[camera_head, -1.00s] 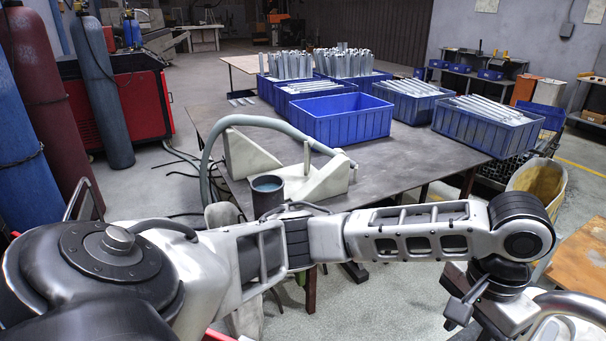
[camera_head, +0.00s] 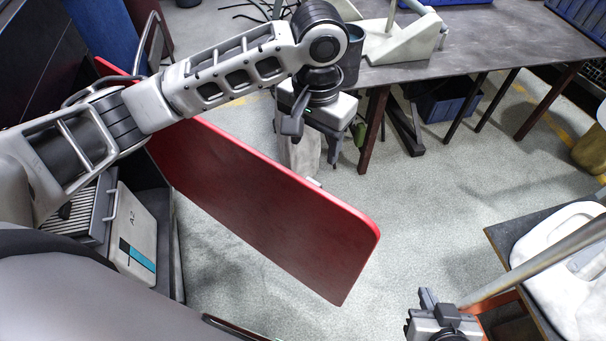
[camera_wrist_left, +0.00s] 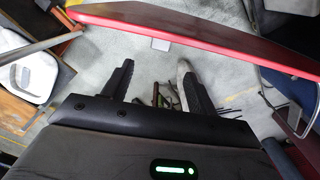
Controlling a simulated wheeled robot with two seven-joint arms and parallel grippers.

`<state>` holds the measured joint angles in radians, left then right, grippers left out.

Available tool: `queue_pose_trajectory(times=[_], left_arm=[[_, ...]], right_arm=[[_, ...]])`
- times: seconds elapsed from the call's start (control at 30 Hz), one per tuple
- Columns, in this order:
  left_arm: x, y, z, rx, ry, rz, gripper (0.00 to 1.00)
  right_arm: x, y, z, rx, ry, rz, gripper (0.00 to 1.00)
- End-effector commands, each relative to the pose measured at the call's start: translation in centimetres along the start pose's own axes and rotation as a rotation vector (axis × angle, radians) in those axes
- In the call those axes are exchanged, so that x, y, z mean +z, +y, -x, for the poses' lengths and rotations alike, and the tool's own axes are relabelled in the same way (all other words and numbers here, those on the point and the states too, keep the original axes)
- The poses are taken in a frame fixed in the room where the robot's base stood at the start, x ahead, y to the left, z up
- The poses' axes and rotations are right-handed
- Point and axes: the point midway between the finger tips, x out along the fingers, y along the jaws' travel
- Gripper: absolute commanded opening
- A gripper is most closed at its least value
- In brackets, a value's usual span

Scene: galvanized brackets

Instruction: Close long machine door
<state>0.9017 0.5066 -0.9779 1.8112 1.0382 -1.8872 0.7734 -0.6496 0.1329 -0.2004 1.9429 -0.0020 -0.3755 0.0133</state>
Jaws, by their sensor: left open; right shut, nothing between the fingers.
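The long machine door is a red panel (camera_head: 265,210) that stands open, slanting from upper left to lower right in the head view. Its red edge (camera_wrist_left: 200,38) also crosses the top of the left wrist view. My left gripper (camera_head: 325,140) points down on the far side of the door, towards the table. Its fingers (camera_wrist_left: 155,92) are spread and empty, with the door apart from them in the wrist view. My right gripper (camera_head: 428,298) is shut and empty at the bottom edge, right of the door's free end. My left arm hides the door's far left part.
Inside the opening at left is a pale box marked A2 (camera_head: 132,235). A dark metal table (camera_head: 480,45) stands at the top right. A small table (camera_head: 505,235) with a white object (camera_head: 560,250) is at right. Open floor (camera_head: 420,215) lies between door and tables.

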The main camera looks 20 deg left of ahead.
Motion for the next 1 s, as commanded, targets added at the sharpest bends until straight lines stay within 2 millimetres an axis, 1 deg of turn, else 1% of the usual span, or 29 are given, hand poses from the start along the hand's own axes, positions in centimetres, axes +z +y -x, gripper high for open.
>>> queue_pose_trajectory(times=[0.03,0.3,0.5,0.6,0.7,0.8,1.0], left_arm=[[0.1,-0.1,-1.2,-0.001,-0.006,0.004,0.58],[0.2,-0.2,-7.1,-0.001,-0.006,0.008,0.58],[0.2,-0.2,-10.8,-0.001,-0.004,0.006,0.58],[0.2,-0.2,-12.0,0.000,-0.004,0.007,0.58],[0.1,-0.2,-12.8,-0.001,-0.002,0.006,0.58],[0.1,-0.2,-13.2,-0.001,-0.001,0.005,0.58],[0.1,-0.2,-13.3,-0.001,-0.001,0.005,0.58]], right_arm=[[0.1,0.0,0.0,0.000,-0.002,0.000,0.00],[0.1,0.1,0.0,0.002,-0.003,-0.001,0.00],[0.1,0.1,0.0,0.002,-0.003,0.000,0.00],[0.0,0.1,0.1,0.003,-0.003,0.000,0.00],[-0.1,0.1,0.1,0.003,-0.001,0.000,0.00],[-0.1,0.1,0.1,0.003,0.000,0.000,0.00],[-0.1,0.2,0.1,0.004,0.000,0.000,0.00]])
